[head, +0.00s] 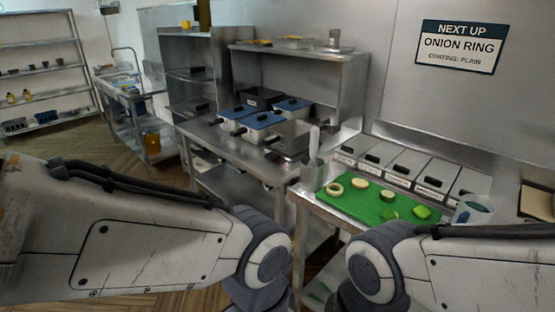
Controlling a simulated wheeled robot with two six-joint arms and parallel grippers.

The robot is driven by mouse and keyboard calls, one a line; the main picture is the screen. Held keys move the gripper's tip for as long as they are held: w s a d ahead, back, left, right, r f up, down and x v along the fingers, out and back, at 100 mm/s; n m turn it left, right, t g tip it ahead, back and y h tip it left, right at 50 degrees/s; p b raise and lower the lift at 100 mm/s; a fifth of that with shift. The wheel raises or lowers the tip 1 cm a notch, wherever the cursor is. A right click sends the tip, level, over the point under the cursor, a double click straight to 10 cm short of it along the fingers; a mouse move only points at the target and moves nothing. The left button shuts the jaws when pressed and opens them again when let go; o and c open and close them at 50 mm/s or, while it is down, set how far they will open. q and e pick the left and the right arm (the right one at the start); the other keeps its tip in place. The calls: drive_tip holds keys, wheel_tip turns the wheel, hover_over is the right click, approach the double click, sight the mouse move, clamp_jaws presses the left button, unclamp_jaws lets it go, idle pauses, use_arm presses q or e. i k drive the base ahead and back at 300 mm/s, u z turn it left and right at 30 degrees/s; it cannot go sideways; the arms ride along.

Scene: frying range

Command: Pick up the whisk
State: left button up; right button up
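I cannot make out a whisk for certain in the head view. A pale upright handle (314,138) sticks up at the left end of the prep counter, above a small metal holder (312,170); I cannot tell what tool it belongs to. My two arms come in from the left and right lower edges. Both grippers are out of the picture below.
A green board (345,205) with onion rings (360,183) and green pieces lies on the counter. Lidded bins (408,165) stand behind it, a cup-like container (473,212) at right. Fryers with blue-topped baskets (258,121) stand further left. Wooden floor (165,185) is open at left.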

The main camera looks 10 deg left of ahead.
sight(314, 131)
drive_tip(key=u, duration=0.1)
drive_tip(key=i, duration=1.6)
drive_tip(key=z, duration=0.15)
